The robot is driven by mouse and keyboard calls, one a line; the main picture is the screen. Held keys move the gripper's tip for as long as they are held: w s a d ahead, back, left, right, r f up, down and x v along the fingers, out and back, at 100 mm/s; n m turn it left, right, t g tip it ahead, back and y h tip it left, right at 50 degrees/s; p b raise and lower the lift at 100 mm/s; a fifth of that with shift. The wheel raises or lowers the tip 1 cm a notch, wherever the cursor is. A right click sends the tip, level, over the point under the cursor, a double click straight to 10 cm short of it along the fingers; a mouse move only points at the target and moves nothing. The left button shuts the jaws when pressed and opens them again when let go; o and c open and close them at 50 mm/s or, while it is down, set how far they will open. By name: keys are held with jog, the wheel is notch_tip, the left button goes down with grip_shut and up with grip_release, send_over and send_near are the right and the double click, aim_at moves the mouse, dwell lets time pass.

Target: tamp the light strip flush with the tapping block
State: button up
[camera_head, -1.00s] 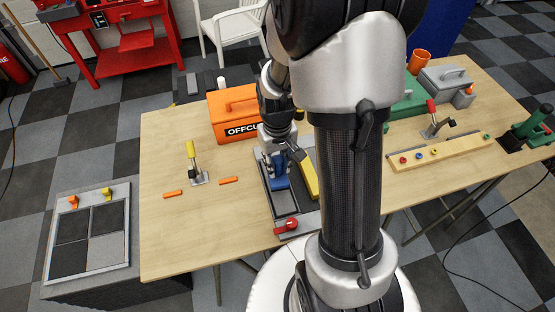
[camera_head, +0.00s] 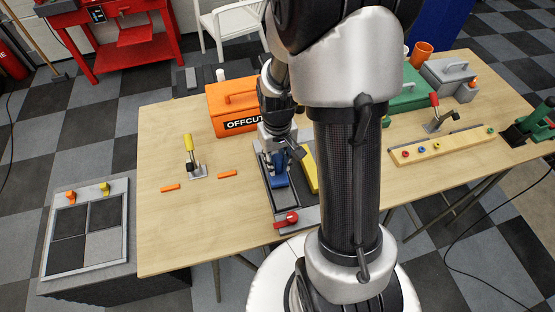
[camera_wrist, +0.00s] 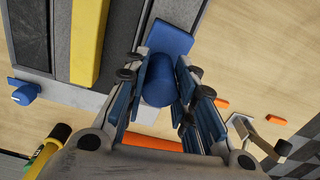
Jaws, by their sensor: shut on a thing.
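My gripper (camera_head: 277,160) is shut on the blue tapping block; the wrist view shows its fingers (camera_wrist: 160,78) on both sides of the round blue handle. The tapping block (camera_head: 280,181), with a broad blue base (camera_wrist: 172,38), is over the long grey fixture near the table's front edge. A lighter grey strip (camera_wrist: 147,113) shows beside and below the block in the wrist view; I cannot tell for sure that it is the light strip. The block's underside is hidden, so I cannot tell whether it touches or whether anything sits flush.
A yellow bar (camera_head: 309,170) lies along the fixture, and a red clamp knob (camera_head: 291,218) is at its near end. An orange offcut box (camera_head: 232,107) stands behind. A yellow-handled toggle clamp (camera_head: 193,160) and two orange pieces are left. The table's left front is clear.

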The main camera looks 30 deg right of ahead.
jog(key=shift+f+b, duration=0.85)
jog(key=shift+f, duration=0.3)
dwell(1.3)
notch_tip(320, 180, up, 8)
jog(key=p, duration=0.6)
dwell(0.3)
jog(key=shift+w+a+f, duration=0.15)
jog(key=w+a+f+n+b, duration=0.1)
jog(key=w+a+f+b, duration=0.1)
jog(key=a, duration=0.3)
jog(key=w+a+f+n+b, duration=0.1)
jog(key=w+a+f+b, duration=0.2)
jog(key=a+b, duration=0.2)
jog(key=shift+w+a, duration=0.25)
jog(key=shift+w, duration=0.1)
